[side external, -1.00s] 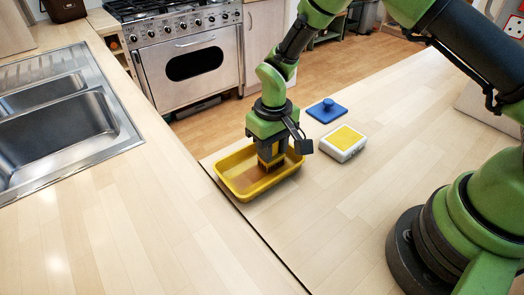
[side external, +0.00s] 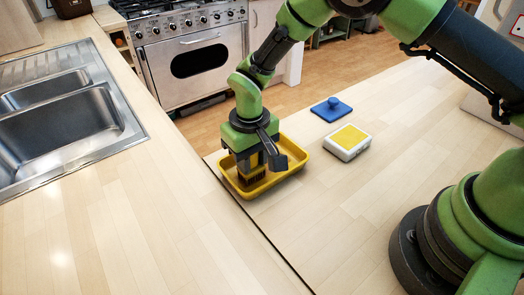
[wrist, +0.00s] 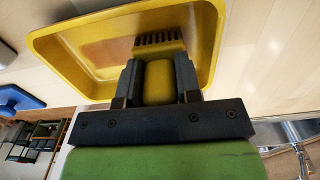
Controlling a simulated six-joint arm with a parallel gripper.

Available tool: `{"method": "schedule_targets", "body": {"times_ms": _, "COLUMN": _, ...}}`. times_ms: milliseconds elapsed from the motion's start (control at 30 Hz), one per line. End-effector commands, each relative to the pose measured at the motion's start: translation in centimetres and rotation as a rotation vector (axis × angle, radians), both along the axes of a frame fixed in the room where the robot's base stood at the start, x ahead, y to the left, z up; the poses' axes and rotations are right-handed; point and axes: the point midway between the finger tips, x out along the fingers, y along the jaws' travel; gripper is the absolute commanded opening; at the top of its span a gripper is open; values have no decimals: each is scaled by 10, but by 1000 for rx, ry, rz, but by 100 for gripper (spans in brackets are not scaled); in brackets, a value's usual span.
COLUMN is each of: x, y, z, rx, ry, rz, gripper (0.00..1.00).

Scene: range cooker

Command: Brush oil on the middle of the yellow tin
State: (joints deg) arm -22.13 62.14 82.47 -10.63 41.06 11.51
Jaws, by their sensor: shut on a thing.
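The yellow tin (side external: 297,152) is a shallow rectangular tray on the wooden counter, near its edge. My gripper (side external: 248,158) is over the left part of the tin, pointing down, and is shut on a brush (side external: 252,174) with a yellow handle and dark bristles. The bristles are low inside the tin; I cannot tell if they touch its floor. In the wrist view the brush (wrist: 160,42) stands out between the fingers over the tin (wrist: 58,62). A brownish area shows on the tin's floor there. The gripper hides part of the tin in the side view.
A white box with a yellow top (side external: 346,141) and a blue lid with a knob (side external: 331,109) lie right of the tin. A counter edge or seam runs along the tin's left side. A steel sink (side external: 65,125) is at left, a range cooker (side external: 190,50) behind. The near counter is clear.

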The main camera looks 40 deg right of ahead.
Motion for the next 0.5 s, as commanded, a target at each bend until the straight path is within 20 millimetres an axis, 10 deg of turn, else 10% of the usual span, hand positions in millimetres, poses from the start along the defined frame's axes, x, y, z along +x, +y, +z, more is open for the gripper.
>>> {"method": "schedule_targets", "body": {"times_ms": 167, "x": -1, "y": 13, "z": 0, "rx": -1, "ry": 1, "rz": 0, "gripper": 13}}
{"method": "schedule_targets", "body": {"times_ms": 500, "x": 0, "y": -21, "z": 0, "rx": 0, "ry": 2, "rz": -4, "gripper": 13}}
